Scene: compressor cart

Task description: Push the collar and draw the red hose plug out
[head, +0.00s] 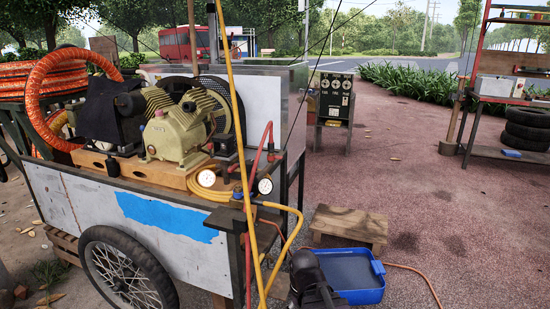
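A red hose (247,190) runs down the right end of the cart, beside the dial gauges. Its upper part arches near the cart's rear corner (268,135). The plug and its collar are too small to make out. A dark, rounded part at the bottom centre (312,278) looks like the end of my arm with my gripper, in front of the blue tray and apart from the red hose. Its fingers cannot be told apart, nor whether they hold anything.
The compressor (178,130) sits on the cart (80,200). Two dial gauges (265,186) and yellow hoses (297,222) crowd its right end. A yellow pole (235,90) crosses in front. A blue tray (365,296) and wooden stool (350,222) stand right.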

